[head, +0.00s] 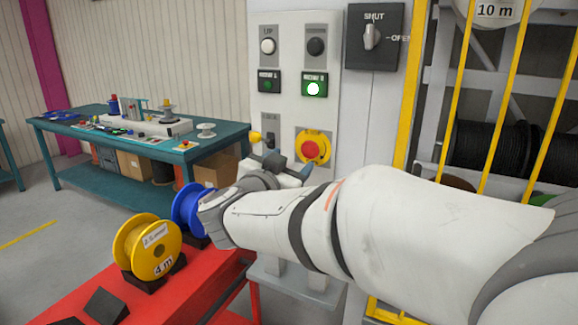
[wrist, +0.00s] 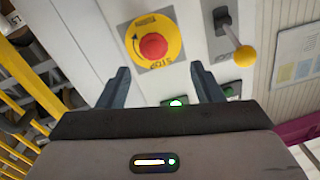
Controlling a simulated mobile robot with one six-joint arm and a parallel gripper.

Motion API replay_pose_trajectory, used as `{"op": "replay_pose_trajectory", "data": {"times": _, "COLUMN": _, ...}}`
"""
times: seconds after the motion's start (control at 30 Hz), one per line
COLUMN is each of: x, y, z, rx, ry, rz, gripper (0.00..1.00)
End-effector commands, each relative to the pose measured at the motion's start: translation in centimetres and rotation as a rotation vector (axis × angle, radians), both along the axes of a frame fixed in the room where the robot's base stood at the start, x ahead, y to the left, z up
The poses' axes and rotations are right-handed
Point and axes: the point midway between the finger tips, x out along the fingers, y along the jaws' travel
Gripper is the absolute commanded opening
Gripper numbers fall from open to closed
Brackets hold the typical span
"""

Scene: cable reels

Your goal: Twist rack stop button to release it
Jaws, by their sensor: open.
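The rack stop button is a red mushroom knob (head: 311,150) on a round yellow plate, low on the right of the grey control panel (head: 325,115). In the wrist view the red knob (wrist: 153,46) sits above and between my fingertips, its yellow plate marked with a curved arrow. My gripper (head: 287,160) is in front of the panel, just left of the knob in the head view. In the wrist view my gripper (wrist: 166,80) is open, with its two dark fingers apart and nothing between them. I see no contact with the knob.
A yellow-ball lever (wrist: 244,56) is beside the button. The panel also bears a lit green button (head: 314,88). A yellow-barred rack (head: 480,110) stands right. Yellow (head: 147,247) and blue reels (head: 188,213) sit on a red bench below my arm; a teal workbench (head: 75,172) stands left.

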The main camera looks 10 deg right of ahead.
Motion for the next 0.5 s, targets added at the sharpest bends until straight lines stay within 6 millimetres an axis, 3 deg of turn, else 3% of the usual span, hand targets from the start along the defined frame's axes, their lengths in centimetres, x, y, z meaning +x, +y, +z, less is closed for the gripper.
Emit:
{"op": "replay_pose_trajectory", "data": {"times": 0.17, "x": 0.4, "y": -0.8, "z": -0.4, "rx": -0.005, "ry": 0.006, "rz": -0.045, "gripper": 0.60}}
{"op": "replay_pose_trajectory", "data": {"times": 0.5, "x": 4.6, "y": -3.9, "z": -0.3, "rx": -0.005, "ry": 0.005, "rz": -0.043, "gripper": 0.60}}
